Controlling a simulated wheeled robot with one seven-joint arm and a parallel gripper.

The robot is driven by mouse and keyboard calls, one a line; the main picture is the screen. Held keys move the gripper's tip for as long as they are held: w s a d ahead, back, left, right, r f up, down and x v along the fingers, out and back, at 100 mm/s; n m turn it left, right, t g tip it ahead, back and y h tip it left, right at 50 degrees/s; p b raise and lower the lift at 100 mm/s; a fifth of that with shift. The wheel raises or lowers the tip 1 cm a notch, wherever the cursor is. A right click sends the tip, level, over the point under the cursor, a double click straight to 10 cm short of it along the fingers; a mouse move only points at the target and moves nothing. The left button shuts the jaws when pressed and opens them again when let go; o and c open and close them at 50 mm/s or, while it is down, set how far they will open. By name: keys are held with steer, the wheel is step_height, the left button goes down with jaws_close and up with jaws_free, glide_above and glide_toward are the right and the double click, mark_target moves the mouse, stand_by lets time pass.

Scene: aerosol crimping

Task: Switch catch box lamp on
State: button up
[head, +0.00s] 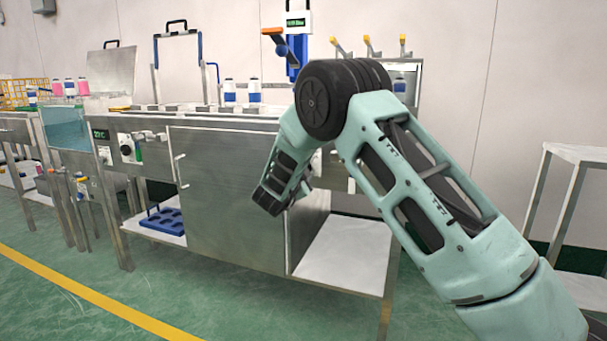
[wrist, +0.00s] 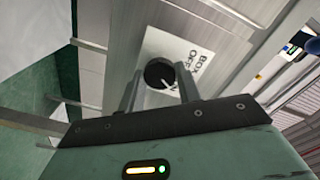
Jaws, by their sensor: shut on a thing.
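A black rotary knob (wrist: 155,72) sits on a white label plate (wrist: 190,54) on a steel panel in the wrist view. The plate reads "BOX" and "OFF", with the rest of its text partly hidden. A pale pointer mark shows at the knob's lower right. My gripper (wrist: 160,84) has one grey finger on each side of the knob and is shut on it. In the head view my arm covers the knob and the gripper's fingers. I cannot make out a lit lamp in either view.
A steel bench with a large cabinet door (head: 225,195) stands in front of me, with a white lower shelf (head: 345,255). A blue tray (head: 162,221) lies at its lower left. A white side table (head: 580,153) stands right. Green floor is free at front left.

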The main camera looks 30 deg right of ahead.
steer(key=shift+f, duration=0.1)
steer(key=o, duration=1)
steer(key=shift+c, duration=0.2)
steer(key=p+v, duration=0.3)
steer(key=v, duration=1.4)
steer(key=shift+s+p, duration=0.2)
steer(key=shift+p, duration=0.1)
steer(key=shift+a, duration=0.15)
